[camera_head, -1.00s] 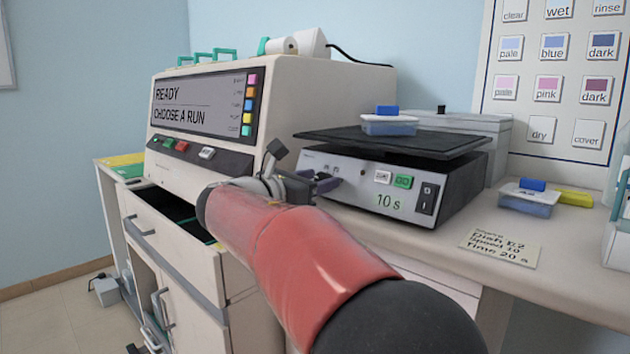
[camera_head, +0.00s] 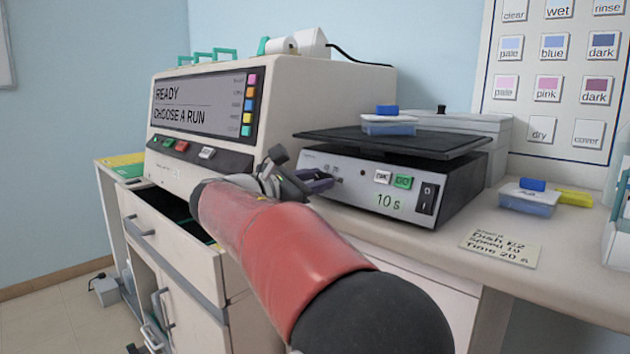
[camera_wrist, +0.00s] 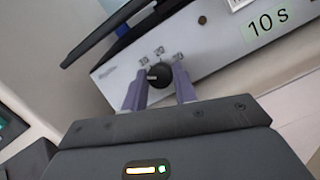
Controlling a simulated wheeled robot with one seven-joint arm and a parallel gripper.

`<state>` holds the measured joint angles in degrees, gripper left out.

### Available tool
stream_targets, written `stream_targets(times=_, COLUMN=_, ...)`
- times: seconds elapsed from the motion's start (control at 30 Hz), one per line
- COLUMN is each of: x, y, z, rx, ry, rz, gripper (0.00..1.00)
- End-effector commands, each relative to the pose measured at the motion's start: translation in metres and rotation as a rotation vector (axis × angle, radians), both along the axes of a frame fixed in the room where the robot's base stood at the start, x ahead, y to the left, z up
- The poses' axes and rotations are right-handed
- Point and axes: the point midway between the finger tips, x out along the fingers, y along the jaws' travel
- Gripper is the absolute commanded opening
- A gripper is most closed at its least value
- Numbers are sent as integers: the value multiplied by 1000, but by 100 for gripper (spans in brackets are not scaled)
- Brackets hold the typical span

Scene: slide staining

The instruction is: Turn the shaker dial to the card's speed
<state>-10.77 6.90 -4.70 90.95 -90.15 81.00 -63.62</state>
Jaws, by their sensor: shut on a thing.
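The shaker (camera_head: 385,175) is a grey box with a black top plate (camera_head: 400,142). The mark points left in the wrist view. My gripper (camera_wrist: 159,82) has its purple fingers on either side of the dial and is shut on it. In the head view, my gripper (camera_head: 324,182) hides the dial. The card (camera_head: 499,248) lies on the counter and seems to read "Speed 10", "Time 20 s".
A green "10 s" label (camera_head: 389,201), buttons and a black switch (camera_head: 426,198) are right of the dial. A lidded dish (camera_head: 389,123) stands on the plate, another (camera_head: 529,199) on the counter. The stainer (camera_head: 270,105) and open drawer (camera_head: 172,235) are left.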

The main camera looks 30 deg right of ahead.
Motion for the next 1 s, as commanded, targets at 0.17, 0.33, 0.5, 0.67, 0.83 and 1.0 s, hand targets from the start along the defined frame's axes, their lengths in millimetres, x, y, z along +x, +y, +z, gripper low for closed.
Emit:
stream_targets(times=0.17, x=2, y=1, z=1, rx=51, ry=-140, rz=-60, gripper=5)
stream_targets(times=0.33, x=2, y=1, z=1, rx=98, ry=-268, rz=-114, gripper=5)
stream_targets(times=0.5, x=3, y=1, z=2, rx=135, ry=-374, rz=-161, gripper=5)
stream_targets(times=0.67, x=3, y=1, z=1, rx=164, ry=-450, rz=-193, gripper=5)
stream_targets(times=0.83, x=3, y=1, z=1, rx=182, ry=-501, rz=-215, gripper=5)
stream_targets(times=1.0, x=3, y=1, z=1, rx=191, ry=-524, rz=-225, gripper=5)
